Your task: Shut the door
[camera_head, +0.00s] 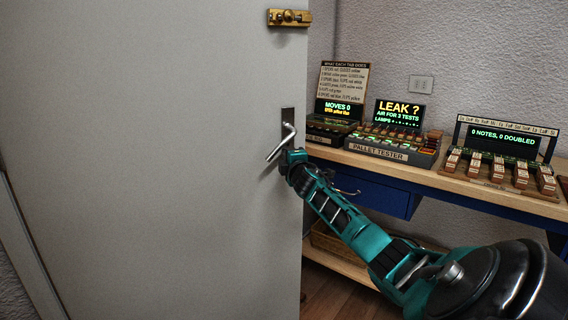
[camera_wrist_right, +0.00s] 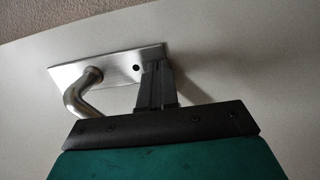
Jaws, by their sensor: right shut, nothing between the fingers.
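The grey door (camera_head: 150,140) fills the left half of the head view and stands open, its free edge at the right. A metal lever handle (camera_head: 282,142) on a dark plate is near that edge. My right gripper (camera_head: 290,156) is shut and empty, right by the handle plate. In the right wrist view the shut fingers (camera_wrist_right: 156,80) point at the plate (camera_wrist_right: 112,66), beside the lever (camera_wrist_right: 82,95). I cannot tell whether they touch the plate. My left gripper is not in view.
A brass bolt (camera_head: 289,18) sits high on the door's edge. Beyond the door, a wooden bench (camera_head: 440,178) carries display boxes, among them the pallet tester (camera_head: 385,148). A wall socket (camera_head: 420,84) is on the back wall. Wooden floor (camera_head: 345,297) shows below.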

